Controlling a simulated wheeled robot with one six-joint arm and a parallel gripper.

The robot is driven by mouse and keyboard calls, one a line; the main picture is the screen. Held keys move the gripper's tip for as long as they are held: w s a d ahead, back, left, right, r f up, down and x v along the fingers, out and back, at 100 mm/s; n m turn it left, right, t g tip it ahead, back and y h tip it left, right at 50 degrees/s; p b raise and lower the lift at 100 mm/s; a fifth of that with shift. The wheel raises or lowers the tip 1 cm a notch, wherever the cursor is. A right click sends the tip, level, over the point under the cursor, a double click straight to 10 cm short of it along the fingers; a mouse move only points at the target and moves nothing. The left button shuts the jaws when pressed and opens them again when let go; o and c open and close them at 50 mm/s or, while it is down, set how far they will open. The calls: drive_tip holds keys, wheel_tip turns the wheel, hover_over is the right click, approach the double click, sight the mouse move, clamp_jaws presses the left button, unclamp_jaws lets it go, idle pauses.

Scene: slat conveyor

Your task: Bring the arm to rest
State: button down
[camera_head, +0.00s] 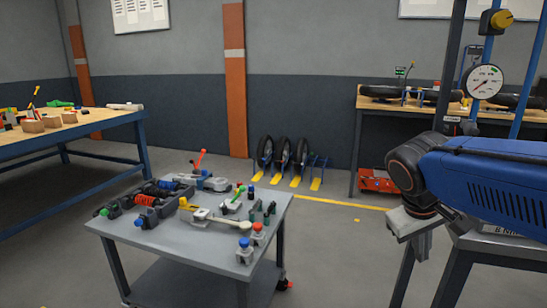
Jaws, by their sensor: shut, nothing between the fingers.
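My blue arm comes in from the right edge and ends in a dark round joint. Below it is my gripper (421,245), a grey block with short fingers pointing down. The fingers are shut with nothing between them. The gripper is to the right of the grey cart and apart from it. It overlaps a dark-legged stand in the picture, and I cannot tell the gap between them.
A grey wheeled cart (165,236) holds several small tools and parts. A wooden-topped bench (75,128) stands at the left, another workbench (385,104) at the back right. Wheels (283,153) stand by the wall. A gauge (484,82) on a post is above my arm. Floor between cart and stand is clear.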

drive_tip(key=s+a+f+m+t+y, duration=0.1)
drive_tip(key=s+a+f+y, duration=0.3)
drive_tip(key=s+f, duration=0.4)
drive_tip(key=shift+s+m+t, duration=0.4)
drive_tip(key=shift+s+t, duration=0.2)
drive_tip(key=shift+s, duration=0.65)
